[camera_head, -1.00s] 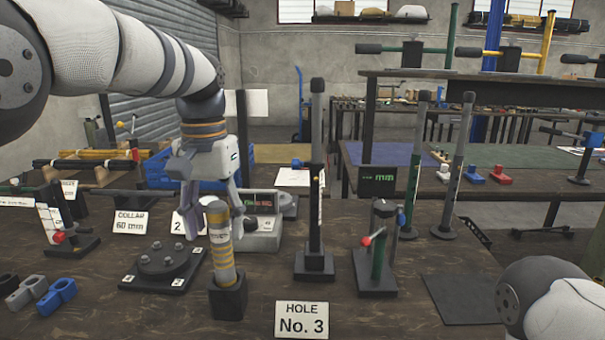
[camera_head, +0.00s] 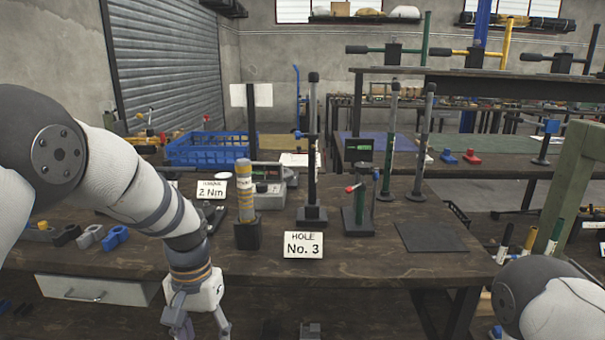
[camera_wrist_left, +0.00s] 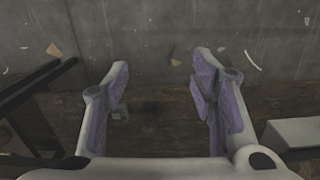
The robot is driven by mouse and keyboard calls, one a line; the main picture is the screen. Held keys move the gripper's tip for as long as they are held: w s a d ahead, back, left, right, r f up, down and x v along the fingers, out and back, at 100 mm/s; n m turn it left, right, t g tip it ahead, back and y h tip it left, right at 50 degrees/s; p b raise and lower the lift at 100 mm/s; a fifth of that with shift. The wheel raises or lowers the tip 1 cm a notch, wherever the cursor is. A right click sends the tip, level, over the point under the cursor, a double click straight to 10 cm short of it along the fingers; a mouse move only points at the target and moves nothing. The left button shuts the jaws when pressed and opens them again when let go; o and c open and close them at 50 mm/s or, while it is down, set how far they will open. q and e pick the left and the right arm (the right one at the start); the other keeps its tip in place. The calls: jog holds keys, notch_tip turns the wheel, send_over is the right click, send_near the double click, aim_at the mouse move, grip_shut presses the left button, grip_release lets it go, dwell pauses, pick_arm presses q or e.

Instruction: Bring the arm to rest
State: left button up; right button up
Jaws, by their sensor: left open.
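My left arm comes in from the left in the head view and hangs down in front of the bench's front edge. My left gripper (camera_head: 203,326) points downward, and its fingertips are cut off by the bottom of the picture. In the left wrist view the left gripper (camera_wrist_left: 160,100) is open, with its two fingers wide apart and nothing between them. Below it show a dark wooden surface and a grey floor. Of my right arm only a white and grey link shows at the lower right; its gripper is out of view.
The workbench (camera_head: 340,255) holds a yellow-striped cylinder (camera_head: 245,190) in a dark block, a "HOLE No. 3" sign (camera_head: 303,245), a press with a red knob (camera_head: 358,205) and a dark mat (camera_head: 430,237). A drawer (camera_head: 95,290) sits under the bench's left front. Blue clamps (camera_head: 115,237) lie at left.

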pick_arm(q)
jog(key=s+a+f, duration=0.3)
jog(key=s+f, duration=1.3)
jog(key=s, duration=0.1)
jog(key=s+a+n+g, duration=0.1)
jog(key=s, duration=2.2)
jog(key=shift+s+a+f, duration=0.15)
jog(key=shift+a, duration=0.25)
pick_arm(e)
jog(key=shift+s+r, duration=0.1)
jog(key=shift+s, duration=0.3)
